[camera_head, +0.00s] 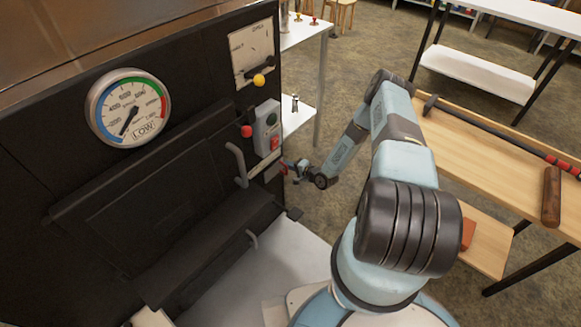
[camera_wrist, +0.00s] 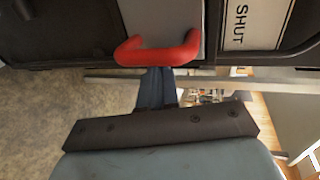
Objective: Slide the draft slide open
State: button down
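The draft slide is a grey plate (camera_wrist: 165,22) with a red U-shaped handle (camera_wrist: 160,52) in the wrist view, beside a label reading SHUT (camera_wrist: 255,20). In the head view a bit of red (camera_head: 283,168) shows low on the stove's right edge, right by my gripper (camera_head: 297,170). In the wrist view my gripper's dark blue fingers (camera_wrist: 158,86) end at the handle's bar, roughly at its middle. I cannot tell whether they touch or grip it, or how far apart they are.
The black stove front has a gauge (camera_head: 128,108) at LOW, a door handle (camera_head: 237,163), a button box (camera_head: 267,128) and a yellow-knobbed lever (camera_head: 258,80). A wooden bench (camera_head: 480,140) stands to the right.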

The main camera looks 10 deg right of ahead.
aim_at(274, 172)
jog(key=shift+a, duration=0.15)
jog(key=shift+s+a, duration=0.85)
jog(key=shift+a, duration=0.3)
jog(key=shift+s+a, duration=0.85)
jog(key=shift+a, duration=0.3)
jog(key=shift+s+a, duration=0.85)
jog(key=shift+a, duration=0.3)
jog(key=shift+w+d, duration=0.4)
jog(key=shift+d, duration=0.2)
jog(key=v, duration=0.9)
jog(key=shift+s+f, duration=0.2)
jog(key=shift+f, duration=0.1)
jog(key=shift+w, duration=0.1)
